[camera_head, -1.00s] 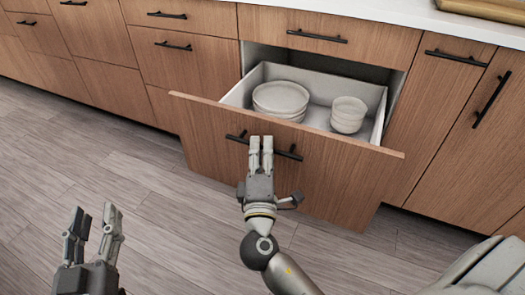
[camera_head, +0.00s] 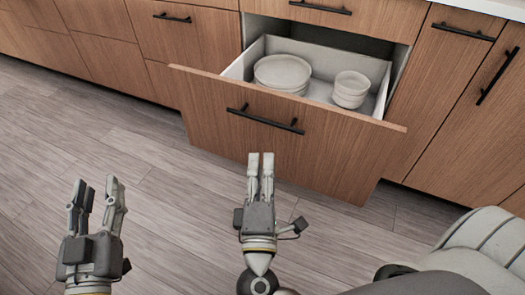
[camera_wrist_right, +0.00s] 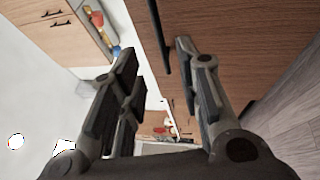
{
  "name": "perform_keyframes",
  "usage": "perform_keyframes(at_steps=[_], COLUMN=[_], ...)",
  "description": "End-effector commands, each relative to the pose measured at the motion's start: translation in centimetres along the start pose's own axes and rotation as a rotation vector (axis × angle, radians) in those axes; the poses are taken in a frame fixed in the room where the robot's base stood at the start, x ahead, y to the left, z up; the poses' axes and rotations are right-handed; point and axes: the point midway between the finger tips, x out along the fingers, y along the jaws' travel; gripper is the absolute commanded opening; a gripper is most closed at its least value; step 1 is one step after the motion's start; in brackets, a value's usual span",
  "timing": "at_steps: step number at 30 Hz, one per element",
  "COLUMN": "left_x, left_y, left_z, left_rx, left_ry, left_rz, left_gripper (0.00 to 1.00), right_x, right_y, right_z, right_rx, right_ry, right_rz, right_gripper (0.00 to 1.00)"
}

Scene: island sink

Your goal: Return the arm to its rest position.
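My right gripper (camera_head: 261,160) is in front of the open drawer (camera_head: 222,101), clear of its black handle (camera_head: 265,118). In the head view its two fingers point at the drawer front with a narrow gap between them. In the right wrist view the fingers (camera_wrist_right: 158,65) stand apart with nothing held between them. My left gripper (camera_head: 98,187) is over the floor at the lower left, fingers apart and empty.
The drawer stands pulled out and holds a stack of plates (camera_head: 282,72) and a stack of bowls (camera_head: 351,88). Wooden cabinets with black handles surround it. A white countertop (camera_head: 480,6) edges the top right. The wood floor (camera_head: 150,215) in front is clear.

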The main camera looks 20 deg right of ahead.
Motion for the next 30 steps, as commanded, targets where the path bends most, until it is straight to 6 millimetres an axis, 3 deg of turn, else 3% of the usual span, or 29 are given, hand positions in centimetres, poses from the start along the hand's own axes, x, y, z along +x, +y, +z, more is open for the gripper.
perform_keyframes(at_steps=[20, 25, 30], left_x=[0.0, 0.0, 0.0], left_y=[0.0, 0.0, 0.0], left_z=[0.0, 0.0, 0.0], left_rx=[0.000, 0.000, 0.000], left_ry=[0.000, 0.000, 0.000], left_rz=[0.000, 0.000, 0.000], left_gripper=[0.40, 0.40, 0.40], right_x=[-0.5, 0.3, 1.1], right_y=[-0.1, -1.9, -4.3], right_z=[0.0, -0.4, -1.7], right_rx=[0.006, 0.112, 0.355], right_ry=[0.004, 0.055, 0.156], right_rz=[-0.006, -0.099, -0.264], right_gripper=[0.32, 0.32, 0.32])
